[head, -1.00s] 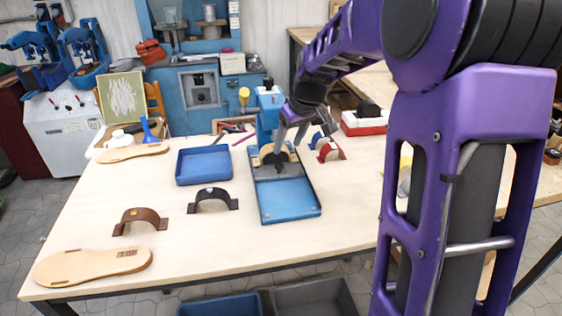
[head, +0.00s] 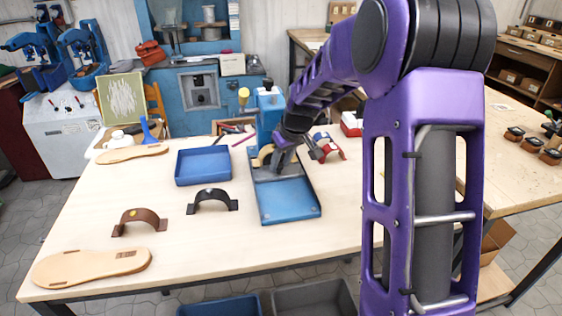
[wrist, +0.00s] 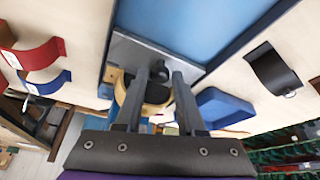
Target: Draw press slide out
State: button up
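The blue press (head: 268,110) stands at the back of the table. Its long blue base (head: 290,200) reaches toward the front and also fills the top of the wrist view (wrist: 190,25). A grey metal slide plate (wrist: 125,48) lies at the press end of this base, with a dark knob (wrist: 158,72) and a tan curved piece (wrist: 121,88) on it. My gripper (head: 277,165) is low over the plate and partly hides it in the head view. In the wrist view its fingers (wrist: 160,77) are apart, one on each side of the knob. Contact cannot be told.
A blue tray (head: 203,166), a black strap (head: 212,201), a brown strap (head: 140,222) and a tan sole (head: 92,267) lie left of the press. A red strap (head: 329,148) and a blue strap (wrist: 47,84) stand close on its other side. The front right tabletop is clear.

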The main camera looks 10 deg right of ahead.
grip_shut()
dwell(1.1)
